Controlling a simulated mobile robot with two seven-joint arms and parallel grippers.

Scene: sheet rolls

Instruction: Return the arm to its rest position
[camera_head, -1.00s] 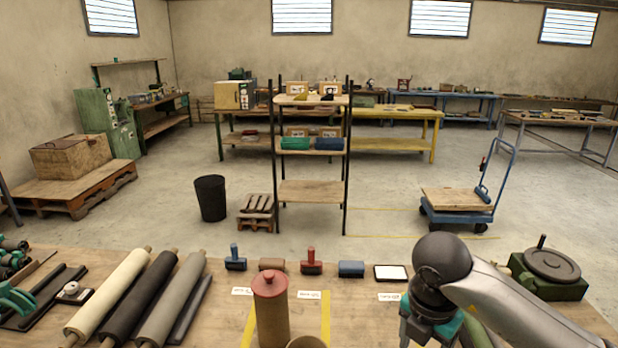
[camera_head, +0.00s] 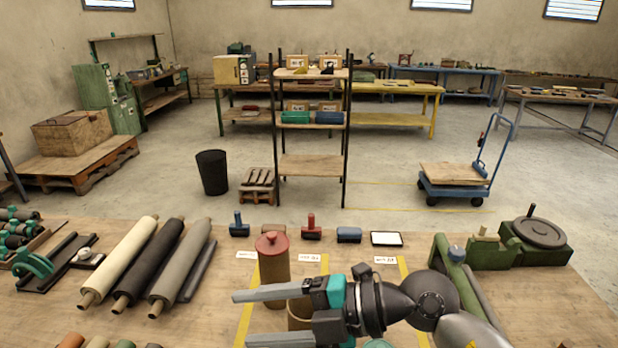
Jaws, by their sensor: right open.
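My right arm (camera_head: 462,322) comes in from the lower right over the near workbench (camera_head: 215,318). My right gripper (camera_head: 240,319) points left with its two grey fingers apart and nothing between them. It is in front of a reddish-brown canister (camera_head: 273,262) with a knobbed lid. A second brown cylinder (camera_head: 300,314) is partly hidden behind the gripper. I cannot tell whether the gripper touches either one. My left gripper is not in view.
Cream (camera_head: 118,262), black (camera_head: 148,265) and grey (camera_head: 180,267) rolls lie at the left of the bench. Small blue and red tools and a white pad (camera_head: 386,239) line its back edge. A green device (camera_head: 535,243) stands at the right.

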